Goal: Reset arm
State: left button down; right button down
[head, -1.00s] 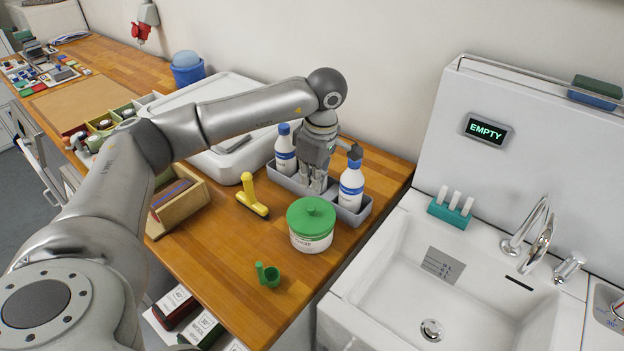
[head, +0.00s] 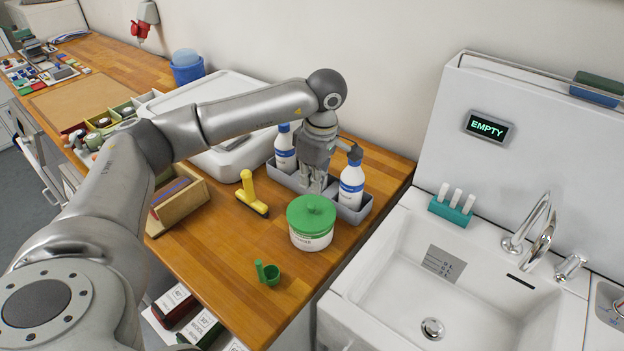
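My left arm reaches in from the left across the wooden counter. My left gripper (head: 316,180) points down over the grey caddy (head: 291,180), between two white spray bottles with blue labels, the left bottle (head: 285,152) and the right bottle (head: 351,184). Its fingers reach into the caddy's middle. I cannot tell how far apart the fingertips are, or whether anything is between them. My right gripper is not in view.
A white sink (head: 471,285) is at the right. A wooden box (head: 180,206) sits left.

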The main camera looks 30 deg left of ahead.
aim_at(311, 205)
pick_arm(q)
jog(key=shift+f+b, duration=2.05)
jog(key=shift+f, duration=0.65)
jog(key=shift+r, duration=0.1)
jog(key=shift+r+p, duration=2.2)
jog(key=shift+r, duration=1.3)
